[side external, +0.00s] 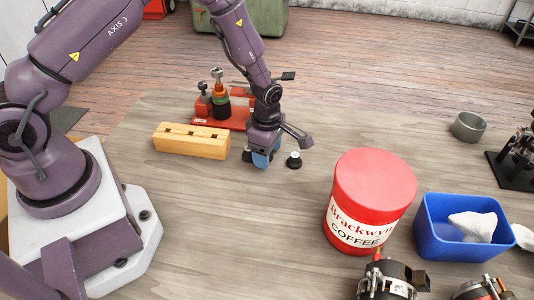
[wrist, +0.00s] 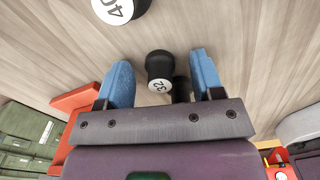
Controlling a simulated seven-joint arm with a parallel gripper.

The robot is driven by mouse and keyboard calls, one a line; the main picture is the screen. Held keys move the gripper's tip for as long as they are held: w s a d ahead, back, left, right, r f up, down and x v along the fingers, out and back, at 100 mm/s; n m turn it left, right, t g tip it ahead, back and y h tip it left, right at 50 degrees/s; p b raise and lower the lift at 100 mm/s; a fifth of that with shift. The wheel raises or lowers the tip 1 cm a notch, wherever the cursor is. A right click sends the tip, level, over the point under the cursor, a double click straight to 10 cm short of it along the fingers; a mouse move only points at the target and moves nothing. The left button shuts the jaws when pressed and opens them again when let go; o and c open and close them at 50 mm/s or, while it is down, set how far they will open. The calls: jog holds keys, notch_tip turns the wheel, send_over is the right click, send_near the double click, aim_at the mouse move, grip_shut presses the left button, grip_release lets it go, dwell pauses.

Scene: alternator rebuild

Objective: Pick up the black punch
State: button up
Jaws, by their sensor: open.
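A black punch (wrist: 160,64) with a white end marked 32 shows in the wrist view, between the two blue fingers of my gripper (wrist: 161,70). The fingers are apart, with a visible gap on each side of it. Part of another dark piece (wrist: 182,90) shows just behind it. A second black punch (wrist: 124,8), its white end marked 40, is cut off by the top edge, outside the fingers. In the side view my gripper (side external: 263,158) is low over the table and hides most of what is between its fingers. A black, white-topped piece (side external: 293,160) stands just right of it.
A yellow wooden block (side external: 192,141) with holes lies left of my gripper. A red fixture (side external: 238,112) stands behind. A red-lidded coffee tub (side external: 368,201) and a blue bin (side external: 432,222) with a white cloth are to the right. The table's front left (side external: 220,240) is clear.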

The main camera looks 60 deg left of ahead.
jog(key=shift+c, duration=0.3)
jog(key=c, duration=1)
jog(key=shift+r, duration=0.1)
jog(key=shift+r, duration=0.45)
notch_tip(320, 180, up, 2)
jog(key=shift+r, duration=0.2)
jog(key=s+r, duration=0.3)
jog(key=s, duration=0.1)
jog(key=s+r, duration=0.3)
jog(key=s, duration=0.2)
jog(key=s+r, duration=0.3)
jog(key=s, duration=0.2)
jog(key=shift+r, duration=0.3)
